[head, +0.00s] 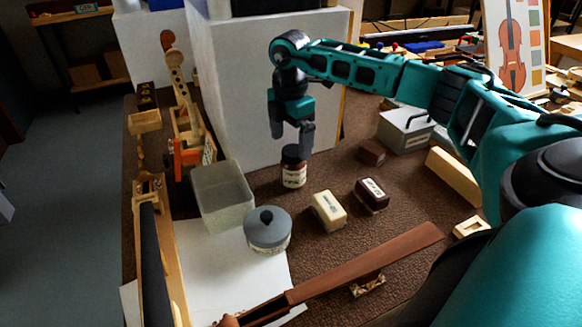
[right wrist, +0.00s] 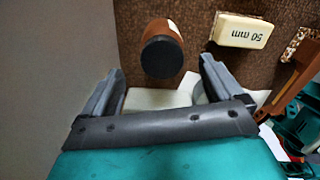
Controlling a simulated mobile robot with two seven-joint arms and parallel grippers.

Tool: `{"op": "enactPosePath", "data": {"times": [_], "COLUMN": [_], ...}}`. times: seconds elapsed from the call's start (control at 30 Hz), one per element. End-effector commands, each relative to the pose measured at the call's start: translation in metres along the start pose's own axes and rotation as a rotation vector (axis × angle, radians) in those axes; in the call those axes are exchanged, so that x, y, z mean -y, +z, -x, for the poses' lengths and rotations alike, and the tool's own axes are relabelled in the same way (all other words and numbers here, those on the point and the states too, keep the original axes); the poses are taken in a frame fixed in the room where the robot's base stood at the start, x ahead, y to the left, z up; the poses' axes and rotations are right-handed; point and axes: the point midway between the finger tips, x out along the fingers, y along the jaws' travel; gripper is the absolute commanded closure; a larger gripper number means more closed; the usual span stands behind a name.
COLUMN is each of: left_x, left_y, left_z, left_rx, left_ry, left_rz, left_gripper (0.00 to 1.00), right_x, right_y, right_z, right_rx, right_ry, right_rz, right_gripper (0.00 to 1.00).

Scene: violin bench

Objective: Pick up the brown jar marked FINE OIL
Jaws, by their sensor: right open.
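The brown jar (head: 293,172) stands upright on the brown bench mat, with a black lid and a pale label; the label text is too small to read. In the right wrist view the jar (right wrist: 162,50) shows from above, its dark lid toward the camera. My right gripper (head: 291,143) is open and empty, pointing down just above the jar. In the right wrist view its two fingers (right wrist: 162,85) are spread wide, with the jar's lid beyond and between them. The jar does not appear gripped. My left gripper is not in view.
A grey lidded pot (head: 267,231), a cream block (head: 328,211) and a dark labelled block (head: 371,195) stand in front of the jar. A translucent bin (head: 223,195) is to its left. A large white box (head: 255,90) rises close behind. A violin neck (head: 365,262) lies in front.

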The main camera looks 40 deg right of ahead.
Motion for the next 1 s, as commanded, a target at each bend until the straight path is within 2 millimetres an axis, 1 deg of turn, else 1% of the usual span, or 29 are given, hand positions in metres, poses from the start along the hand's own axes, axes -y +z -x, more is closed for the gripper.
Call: {"op": "enactPosePath", "data": {"times": [0.03, 0.1, 0.2, 0.37, 0.53, 0.63, 0.73, 0.83, 0.97, 1.0], "left_x": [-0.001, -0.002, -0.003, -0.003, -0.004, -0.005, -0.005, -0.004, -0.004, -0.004], "left_y": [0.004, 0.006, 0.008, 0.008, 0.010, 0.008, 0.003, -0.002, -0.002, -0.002], "left_z": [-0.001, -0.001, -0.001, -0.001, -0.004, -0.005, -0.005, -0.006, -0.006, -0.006], "left_rx": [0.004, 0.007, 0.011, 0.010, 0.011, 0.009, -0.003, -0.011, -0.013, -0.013], "left_ry": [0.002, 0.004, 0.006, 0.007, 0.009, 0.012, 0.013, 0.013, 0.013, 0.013], "left_rz": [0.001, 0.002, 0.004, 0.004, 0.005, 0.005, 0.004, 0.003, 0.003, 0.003], "left_gripper": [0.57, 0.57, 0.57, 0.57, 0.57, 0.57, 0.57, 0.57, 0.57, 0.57], "right_x": [0.001, 0.000, 0.000, 0.001, 0.005, 0.004, 0.004, 0.004, 0.004, 0.004], "right_y": [0.000, 0.000, -0.001, 0.001, 0.005, 0.005, 0.005, 0.005, 0.005, 0.005], "right_z": [-0.012, -0.023, -0.033, -0.044, -0.070, -0.083, -0.089, -0.090, -0.090, -0.090], "right_rx": [0.000, -0.001, -0.001, -0.002, -0.002, -0.003, -0.003, -0.003, -0.003, -0.003], "right_ry": [-0.003, -0.002, 0.001, 0.001, -0.001, 0.000, 0.001, 0.002, 0.002, 0.002], "right_rz": [0.001, 0.001, 0.002, 0.003, 0.004, 0.004, 0.004, 0.004, 0.004, 0.004], "right_gripper": [0.07, 0.07, 0.07, 0.07, 0.07, 0.07, 0.07, 0.07, 0.07, 0.09]}}
